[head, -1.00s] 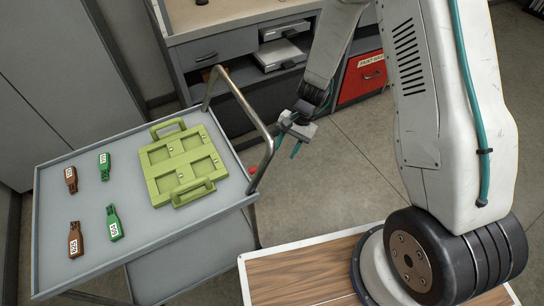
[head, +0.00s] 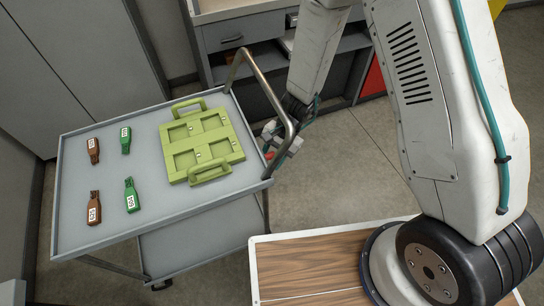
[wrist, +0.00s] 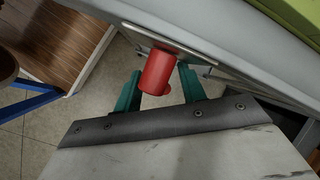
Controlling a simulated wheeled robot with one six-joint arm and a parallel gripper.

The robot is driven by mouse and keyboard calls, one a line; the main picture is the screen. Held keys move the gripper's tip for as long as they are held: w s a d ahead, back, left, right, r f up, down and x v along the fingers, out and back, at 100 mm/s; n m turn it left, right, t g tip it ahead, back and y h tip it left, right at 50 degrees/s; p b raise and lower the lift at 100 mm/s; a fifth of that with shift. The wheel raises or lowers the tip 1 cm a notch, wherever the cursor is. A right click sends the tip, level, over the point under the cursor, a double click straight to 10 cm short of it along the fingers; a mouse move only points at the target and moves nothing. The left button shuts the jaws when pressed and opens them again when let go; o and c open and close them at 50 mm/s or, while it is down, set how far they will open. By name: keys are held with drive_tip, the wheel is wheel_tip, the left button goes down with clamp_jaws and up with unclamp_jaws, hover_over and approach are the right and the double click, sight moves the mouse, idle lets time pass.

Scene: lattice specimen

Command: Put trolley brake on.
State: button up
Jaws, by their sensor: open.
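The grey trolley (head: 165,212) stands at the left in the head view, with a bent metal push handle (head: 271,96) at its right end. A red cylindrical part, apparently the brake lever (wrist: 159,72), sits below the tray edge at that end; a bit of red (head: 269,156) also shows in the head view. My gripper (head: 277,141) is beside the handle end of the trolley. In the wrist view my gripper (wrist: 160,84) is open, its two teal fingers on either side of the red part with gaps visible. The part's mounting is partly hidden.
On the tray lie a green case (head: 205,142) with square recesses, two brown tagged pieces and two green tagged pieces. A grey workbench (head: 235,37) with shelves stands behind. A wood-topped surface (head: 305,268) is at the front. Open floor lies right of the trolley.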

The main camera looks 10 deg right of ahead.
clamp_jaws()
